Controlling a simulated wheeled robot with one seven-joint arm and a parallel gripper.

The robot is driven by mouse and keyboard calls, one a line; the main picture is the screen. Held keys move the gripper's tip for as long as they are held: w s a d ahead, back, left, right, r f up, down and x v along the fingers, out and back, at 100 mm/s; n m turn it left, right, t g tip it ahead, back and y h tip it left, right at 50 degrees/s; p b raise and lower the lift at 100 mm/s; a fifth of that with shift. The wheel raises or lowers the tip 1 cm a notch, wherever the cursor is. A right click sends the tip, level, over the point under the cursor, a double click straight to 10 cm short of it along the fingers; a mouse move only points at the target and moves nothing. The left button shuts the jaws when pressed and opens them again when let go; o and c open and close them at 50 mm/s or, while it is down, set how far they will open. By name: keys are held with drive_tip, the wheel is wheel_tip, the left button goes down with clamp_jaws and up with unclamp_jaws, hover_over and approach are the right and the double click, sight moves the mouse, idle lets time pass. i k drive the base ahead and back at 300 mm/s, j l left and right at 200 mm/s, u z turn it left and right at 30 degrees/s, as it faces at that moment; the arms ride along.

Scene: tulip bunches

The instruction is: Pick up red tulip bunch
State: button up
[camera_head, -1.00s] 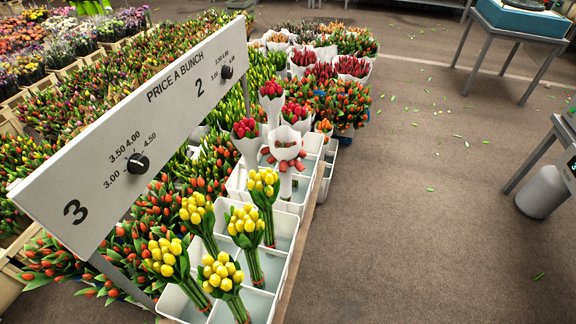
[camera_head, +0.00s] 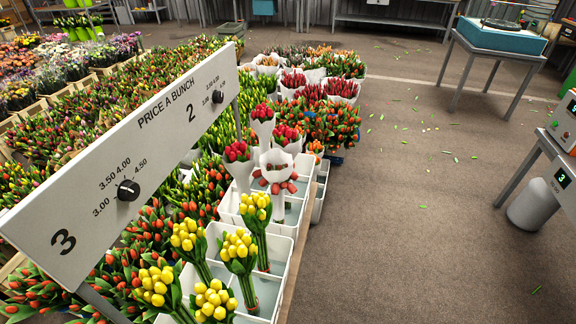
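Several red tulip bunches in white paper wraps stand in the white compartment crate in the middle of the head view. One red bunch (camera_head: 238,152) is at the left, one red bunch (camera_head: 287,135) at the right, and one red bunch (camera_head: 263,112) behind. In front of them a white wrapped bunch (camera_head: 277,160) has red heads hanging around its wrap. Several yellow tulip bunches (camera_head: 239,252) stand in the nearer compartments of the white crate (camera_head: 271,281). My gripper is not in view.
A long white price board (camera_head: 120,170) with knobs and numbers 2 and 3 stands left of the crate, above orange tulips (camera_head: 100,275). Open brown floor (camera_head: 400,220) lies to the right. A table with a blue-sided device (camera_head: 502,36) and a grey cylinder (camera_head: 533,203) stand at the right.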

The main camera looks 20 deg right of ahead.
sight(277, 167)
drive_tip(key=u, duration=3.35)
drive_tip(key=z, duration=3.35)
drive_tip(key=i+l, duration=0.3)
drive_tip(key=l, duration=0.15)
drive_tip(key=i+l+u, duration=0.1)
drive_tip(key=i+l, duration=0.55)
drive_tip(key=l, duration=0.25)
